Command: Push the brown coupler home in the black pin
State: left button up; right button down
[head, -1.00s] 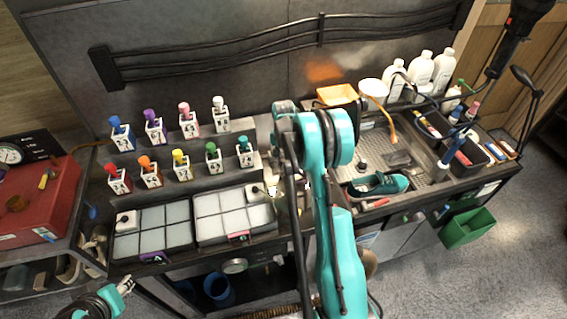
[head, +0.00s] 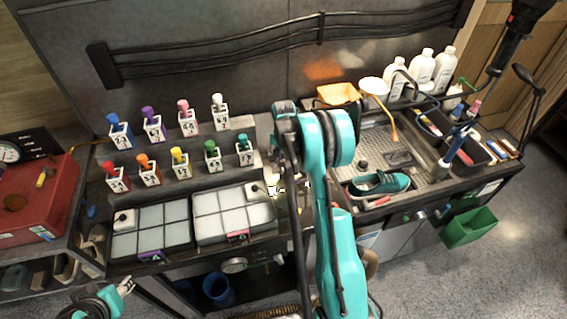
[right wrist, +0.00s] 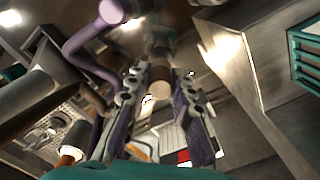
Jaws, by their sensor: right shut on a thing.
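My right gripper (right wrist: 160,100) shows in the right wrist view with both fingers close around a round tan-brown end, which looks like the brown coupler (right wrist: 160,90). Most of the coupler's body is hidden or blurred. In the head view my own teal right arm crosses the middle of the bench and hides this gripper and the coupler. I cannot make out the black pin for certain, nor how deep the coupler sits. My left gripper (head: 124,287) is at the lower left of the head view, apart from the bench; its finger gap is unclear.
Two white-gridded trays (head: 190,222) stand on the bench left of my right arm, below rows of coloured bottles. A teal sneaker (head: 380,183) lies in the wash station at right. A red box (head: 40,205) is at far left. A green bin (head: 469,228) hangs at the right front.

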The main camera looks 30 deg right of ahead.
aim_at(283, 160)
jog(key=shift+f+b, duration=1.05)
jog(key=shift+f, duration=0.2)
jog(key=c, duration=1.2)
grip_release()
jog(key=shift+r, duration=0.1)
notch_tip(283, 160, up, 12)
jog(key=shift+f, duration=0.1)
